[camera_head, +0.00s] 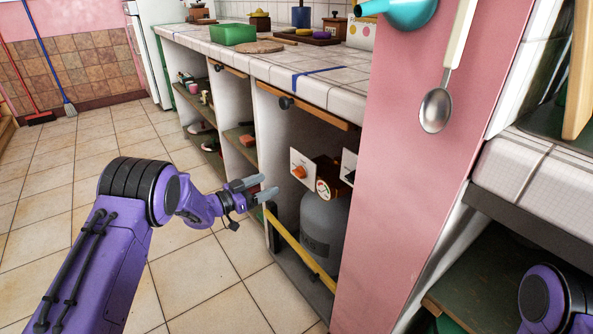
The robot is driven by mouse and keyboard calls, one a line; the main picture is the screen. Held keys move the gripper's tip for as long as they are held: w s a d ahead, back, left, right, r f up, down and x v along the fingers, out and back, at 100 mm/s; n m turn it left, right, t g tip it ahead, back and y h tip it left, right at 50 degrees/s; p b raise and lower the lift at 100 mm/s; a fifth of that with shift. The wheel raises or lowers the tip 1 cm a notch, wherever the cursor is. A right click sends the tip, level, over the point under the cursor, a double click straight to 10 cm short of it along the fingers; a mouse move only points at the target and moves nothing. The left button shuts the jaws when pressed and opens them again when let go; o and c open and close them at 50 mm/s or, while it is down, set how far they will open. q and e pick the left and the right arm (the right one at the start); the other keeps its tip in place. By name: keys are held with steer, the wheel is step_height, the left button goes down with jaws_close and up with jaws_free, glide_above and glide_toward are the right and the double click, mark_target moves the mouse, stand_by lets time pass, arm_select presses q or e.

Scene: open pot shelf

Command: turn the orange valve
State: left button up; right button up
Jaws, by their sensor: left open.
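The orange valve (300,172) is a small knob on a white panel inside the open lower cabinet, above a grey gas bottle (322,222). A round gauge (323,189) sits just right of and below it. My left gripper (269,186) comes in from the left at the cabinet opening. Its jaws are open and empty, to the left of and slightly below the valve in the picture, apart from it. Of my right arm only a purple part shows at the lower right corner; its gripper is out of view.
A yellow bar (302,250) crosses the cabinet opening low down. A pink wall end (390,170) with a hanging spoon (436,109) closes the right side. The tiled counter (290,72) overhangs above.

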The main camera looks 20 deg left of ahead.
mark_target(296, 173)
arm_select(q)
steer(key=b+x, duration=0.1)
steer(key=x, duration=0.2)
steer(key=b+x, duration=0.1)
steer(key=x, duration=0.6)
steer(key=shift+s+d+f+b, duration=0.1)
steer(key=shift+d+b, duration=0.3)
steer(key=shift+d, duration=0.05)
steer(key=shift+w+d, duration=0.15)
steer(key=shift+w, duration=0.05)
steer(key=c, duration=1.1)
